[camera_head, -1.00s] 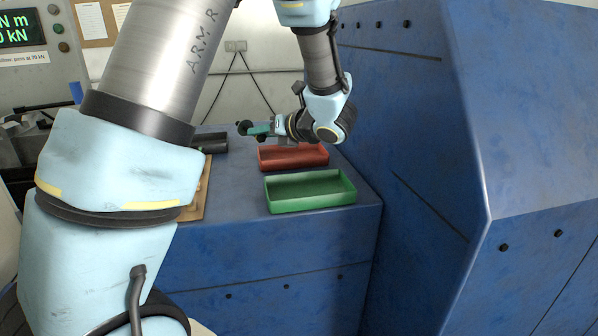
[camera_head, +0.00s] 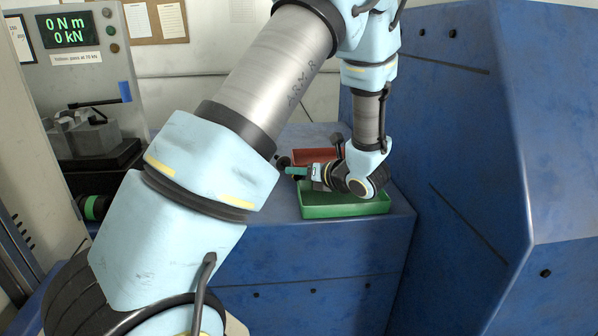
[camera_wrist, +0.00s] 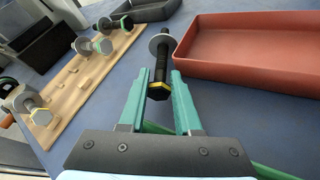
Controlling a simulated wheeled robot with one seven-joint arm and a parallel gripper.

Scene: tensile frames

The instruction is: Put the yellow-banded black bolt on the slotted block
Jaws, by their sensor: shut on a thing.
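My gripper (camera_wrist: 160,100) is shut on the yellow-banded black bolt (camera_wrist: 158,72) in the wrist view. The bolt stands lengthwise between the teal fingers, its yellow-ringed black head nearest the camera and a grey washer-like disc at its far end. In the head view my gripper (camera_head: 297,171) is over the blue bench near the trays, with a dark end of the held bolt (camera_head: 283,161) at its left. A grey block with a gap in its top (camera_head: 86,136), seemingly the slotted block, sits on a black stand at the far left, well away from my gripper.
A red tray (camera_wrist: 250,66) lies right of the bolt in the wrist view; a green tray (camera_head: 345,211) is under my wrist. A wooden rack (camera_wrist: 62,86) holds several bolts with green or yellow bands. A black tray (camera_wrist: 150,10) is behind. A tall blue cabinet (camera_head: 460,140) bounds the right.

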